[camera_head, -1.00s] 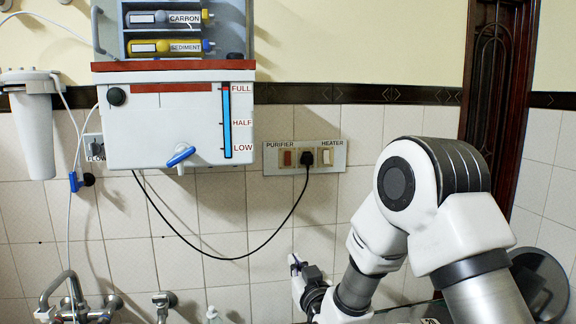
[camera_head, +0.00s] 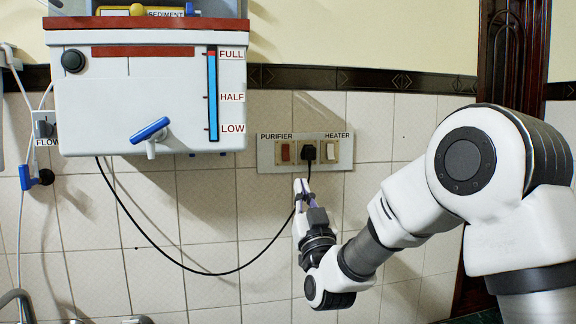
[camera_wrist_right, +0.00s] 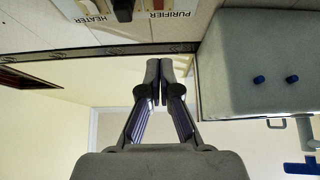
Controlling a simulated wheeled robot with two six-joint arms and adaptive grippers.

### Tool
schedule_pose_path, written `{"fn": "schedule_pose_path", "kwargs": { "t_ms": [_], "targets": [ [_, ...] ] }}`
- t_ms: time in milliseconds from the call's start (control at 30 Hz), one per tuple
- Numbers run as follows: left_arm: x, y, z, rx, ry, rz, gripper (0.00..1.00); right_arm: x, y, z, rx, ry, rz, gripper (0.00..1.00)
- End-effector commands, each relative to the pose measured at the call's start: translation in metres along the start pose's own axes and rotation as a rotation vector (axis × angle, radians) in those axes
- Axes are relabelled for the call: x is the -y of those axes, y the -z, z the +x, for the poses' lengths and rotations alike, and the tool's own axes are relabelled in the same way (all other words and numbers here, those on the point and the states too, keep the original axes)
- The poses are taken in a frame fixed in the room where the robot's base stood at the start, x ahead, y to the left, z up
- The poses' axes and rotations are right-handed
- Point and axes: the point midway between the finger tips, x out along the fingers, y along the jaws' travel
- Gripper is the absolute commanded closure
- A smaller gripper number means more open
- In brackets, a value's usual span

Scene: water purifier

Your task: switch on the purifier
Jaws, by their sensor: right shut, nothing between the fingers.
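The white purifier tank (camera_head: 130,100) hangs on the wall, with a blue-handled tap and a level gauge. The switch panel (camera_head: 265,155) is to its right. The red purifier switch (camera_head: 286,152) sits under the PURIFIER label, left of a black plug (camera_head: 308,152). My right gripper (camera_head: 300,187) is shut and empty just below the panel, apart from the switch as far as I can tell. In the right wrist view its fingertips (camera_wrist_right: 160,70) meet; the panel shows upside down at the top edge. My left gripper is in neither view.
The white heater switch (camera_head: 332,151) is right of the plug. A black cable (camera_head: 190,268) loops from the plug to under the tank. A flow switch (camera_head: 44,125) is on the far left. A dark carved door (camera_head: 510,60) stands at right.

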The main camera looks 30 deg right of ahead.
Motion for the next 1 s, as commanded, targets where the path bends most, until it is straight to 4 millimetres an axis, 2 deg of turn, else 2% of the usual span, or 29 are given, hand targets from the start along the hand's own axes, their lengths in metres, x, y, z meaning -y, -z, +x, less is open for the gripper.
{"fn": "schedule_pose_path", "kwargs": {
  "t_ms": [133,267,667,800,1000],
  "targets": [
    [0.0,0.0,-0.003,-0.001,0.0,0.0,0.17,0.0,0.001,0.004,0.001,0.0,0.0,1.0],
    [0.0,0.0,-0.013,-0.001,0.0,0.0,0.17,0.0,0.002,0.019,0.002,0.0,0.0,1.0],
    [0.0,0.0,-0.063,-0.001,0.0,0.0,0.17,0.0,0.004,0.106,0.001,-0.001,0.0,1.0],
    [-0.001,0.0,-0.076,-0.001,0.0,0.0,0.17,0.0,-0.016,0.121,0.004,0.0,-0.002,1.0],
    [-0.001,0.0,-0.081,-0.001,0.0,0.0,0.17,0.0,-0.029,0.129,0.003,0.001,0.0,1.0]
  ]
}}
